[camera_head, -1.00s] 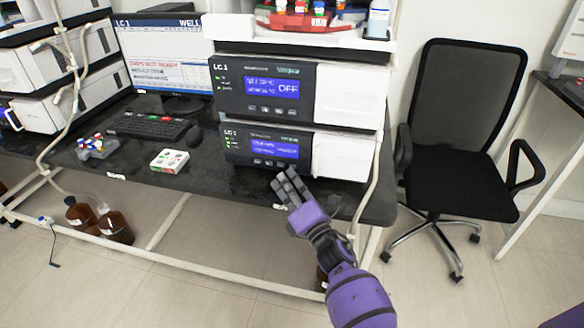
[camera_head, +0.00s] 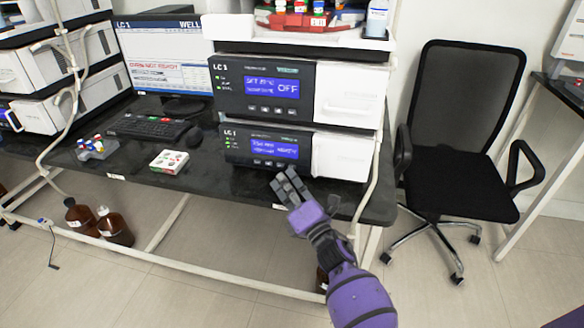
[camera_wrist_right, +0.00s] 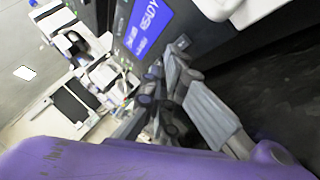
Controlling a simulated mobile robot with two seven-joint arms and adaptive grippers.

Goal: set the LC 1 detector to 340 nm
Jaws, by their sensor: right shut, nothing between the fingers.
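Two stacked LC 1 modules stand on the black bench. The upper one (camera_head: 263,90) has a blue display reading OFF beside a temperature line. The lower one (camera_head: 232,143) has a blue display (camera_head: 274,148) with small text too blurred to read fully, and a row of small buttons (camera_head: 268,163) under it. Its display (camera_wrist_right: 148,22) reads READY in the right wrist view. My right gripper (camera_head: 285,178), on a purple arm, is shut and empty, just below and in front of the lower module's buttons; contact cannot be told. My left gripper is out of view.
A monitor (camera_head: 165,60), keyboard (camera_head: 150,127) and mouse (camera_head: 194,136) stand left of the modules. A small white box (camera_head: 169,161) and a vial rack (camera_head: 97,148) lie on the bench (camera_head: 215,178). A black chair (camera_head: 460,170) stands at the right. A pale tube hangs beside the modules.

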